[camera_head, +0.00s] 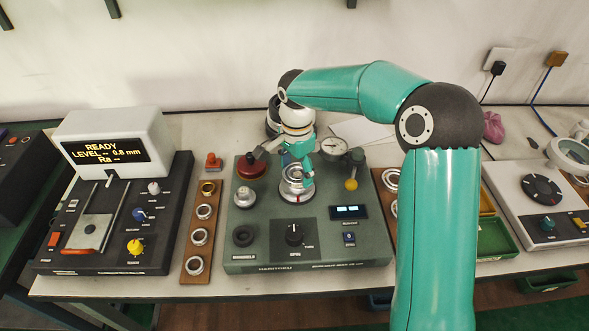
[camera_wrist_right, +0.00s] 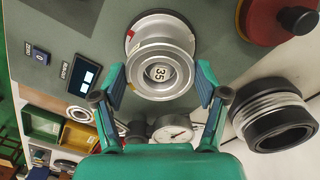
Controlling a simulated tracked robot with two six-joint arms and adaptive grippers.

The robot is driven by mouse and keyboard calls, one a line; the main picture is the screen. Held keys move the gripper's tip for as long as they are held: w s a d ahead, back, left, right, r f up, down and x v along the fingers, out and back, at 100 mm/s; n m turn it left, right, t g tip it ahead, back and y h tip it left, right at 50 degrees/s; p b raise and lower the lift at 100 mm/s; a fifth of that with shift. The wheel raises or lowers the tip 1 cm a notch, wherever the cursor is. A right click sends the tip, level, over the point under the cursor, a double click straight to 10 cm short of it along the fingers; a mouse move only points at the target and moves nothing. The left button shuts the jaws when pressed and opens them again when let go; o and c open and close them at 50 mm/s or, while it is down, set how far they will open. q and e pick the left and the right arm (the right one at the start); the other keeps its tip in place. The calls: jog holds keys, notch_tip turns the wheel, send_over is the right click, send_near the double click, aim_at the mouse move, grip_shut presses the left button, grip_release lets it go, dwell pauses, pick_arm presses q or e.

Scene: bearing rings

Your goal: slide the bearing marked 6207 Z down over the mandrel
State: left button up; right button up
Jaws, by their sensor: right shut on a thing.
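My right gripper (camera_head: 297,172) reaches down over the green-grey machine (camera_head: 335,247). In the wrist view the right gripper (camera_wrist_right: 160,80) has its two fingers on opposite sides of a silver bearing ring (camera_wrist_right: 137,82) and is shut on it. The top of the mandrel (camera_wrist_right: 158,73), marked 35, shows inside the ring's bore, so the ring is around the mandrel. A wider round base (camera_wrist_right: 160,24) with a red mark shows behind it. I cannot read 6207 Z on the ring or tell whether it is fully seated. My left gripper is not in view.
A red knob (camera_head: 250,166) and a dial gauge (camera_head: 334,147) stand close to the gripper. A wooden strip (camera_head: 195,263) with several rings lies left of the machine. A display unit (camera_head: 118,145) stands further left, and a green tray (camera_head: 495,240) lies right.

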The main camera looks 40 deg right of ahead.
jog(key=shift+f, duration=0.15)
jog(key=shift+f+b, duration=0.35)
jog(key=shift+b, duration=0.05)
jog(key=o, duration=1.5)
notch_tip(320, 180, up, 12)
jog(key=shift+f, duration=0.1)
dwell(0.3)
